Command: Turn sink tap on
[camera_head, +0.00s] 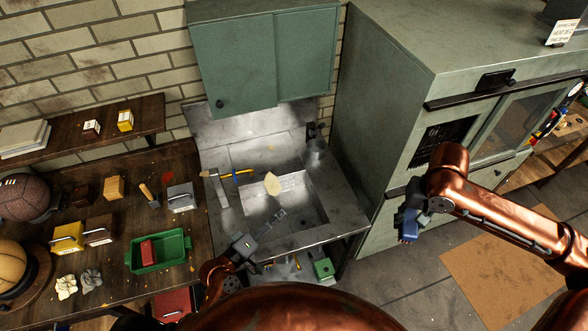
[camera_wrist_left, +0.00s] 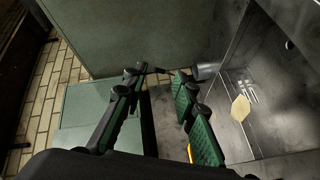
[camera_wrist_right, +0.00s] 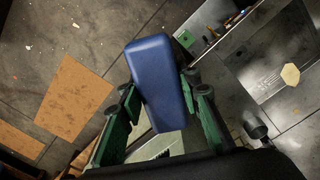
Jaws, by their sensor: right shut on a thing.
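A metal sink (camera_head: 305,207) stands in the middle of the head view. A small dark fitting (camera_head: 312,131) sits at its back right corner, by a grey cylinder (camera_head: 316,149); I cannot tell whether the fitting is the tap. The cylinder also shows in the left wrist view (camera_wrist_left: 207,71). My left gripper (camera_head: 277,216) is over the front of the basin. Its fingers (camera_wrist_left: 160,85) are apart and empty. My right gripper (camera_head: 409,222) is right of the sink, above the floor. It is shut on a blue block (camera_wrist_right: 160,80), also visible in the head view (camera_head: 408,232).
A cream piece (camera_head: 272,184) lies at the basin's back edge. A grey flat tool (camera_head: 216,187) and a yellow-and-blue tool (camera_head: 237,174) lie left of it. A green cabinet (camera_head: 245,62) hangs above. A tall green cabinet (camera_head: 375,110) stands right. The left table is crowded.

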